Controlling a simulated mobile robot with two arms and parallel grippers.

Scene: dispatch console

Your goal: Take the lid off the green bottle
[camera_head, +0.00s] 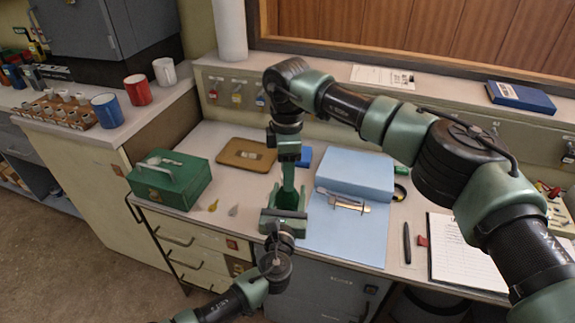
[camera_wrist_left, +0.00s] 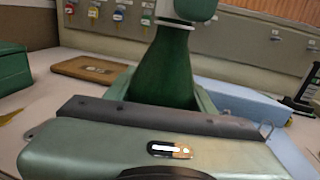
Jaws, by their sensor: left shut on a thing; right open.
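The green bottle (camera_head: 288,184) stands upright near the front edge of the desk; its shoulder and narrowing neck also show in the left wrist view (camera_wrist_left: 167,65). My left gripper (camera_head: 286,208) is shut on the bottle low on its body. My right gripper (camera_head: 288,157) points down directly over the bottle top and is open.
A green cash box (camera_head: 170,179) stands left of the bottle, with a brown clipboard (camera_head: 232,160) behind. A light blue box (camera_head: 356,173) and blue sheet (camera_head: 345,238) lie close on the right. A notebook (camera_head: 462,262) lies farther right. Mugs (camera_head: 137,90) stand on the left counter.

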